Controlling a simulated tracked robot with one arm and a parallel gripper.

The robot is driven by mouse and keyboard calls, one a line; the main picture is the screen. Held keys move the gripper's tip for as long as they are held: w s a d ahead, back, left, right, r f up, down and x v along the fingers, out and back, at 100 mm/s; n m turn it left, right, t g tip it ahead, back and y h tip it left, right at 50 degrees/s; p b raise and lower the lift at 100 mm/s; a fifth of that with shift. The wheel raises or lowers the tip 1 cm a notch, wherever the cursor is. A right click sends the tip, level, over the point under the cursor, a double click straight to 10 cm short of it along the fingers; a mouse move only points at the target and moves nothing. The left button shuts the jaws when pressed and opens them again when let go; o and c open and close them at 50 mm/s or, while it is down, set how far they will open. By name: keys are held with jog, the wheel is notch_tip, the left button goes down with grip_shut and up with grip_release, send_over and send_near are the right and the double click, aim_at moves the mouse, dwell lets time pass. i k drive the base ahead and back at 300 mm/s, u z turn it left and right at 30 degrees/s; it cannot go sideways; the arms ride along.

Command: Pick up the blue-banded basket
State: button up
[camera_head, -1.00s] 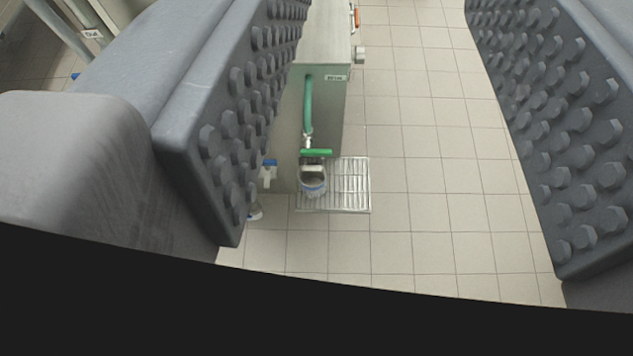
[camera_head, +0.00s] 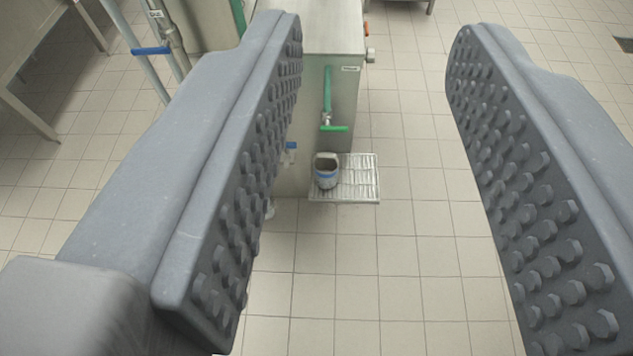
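The blue-banded basket (camera_head: 326,179) is a small grey vessel with a blue band around it. It stands upright on the left part of a metal grate (camera_head: 358,188) in front of a steel cabinet. My gripper (camera_head: 372,32) is wide open and empty, with its two studded grey fingers at the left and right of the view. The basket shows between the fingers, well beyond them and nearer the left one. Part of the cabinet's left side is hidden behind the left finger.
The steel cabinet (camera_head: 318,30) has a green pipe (camera_head: 327,90) and a green handle (camera_head: 334,128) above the basket. A blue-handled valve (camera_head: 290,146) is left of it. Pipes with a blue lever (camera_head: 151,51) stand at upper left. The tiled floor (camera_head: 420,240) is clear in front and right.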

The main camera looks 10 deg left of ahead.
aim_at(326, 165)
jog(key=z, duration=0.05)
jog(key=i, duration=0.5)
jog(key=u, duration=1.45)
jog(key=k, duration=0.8)
jog(key=z, duration=0.25)
jog(key=i, duration=0.55)
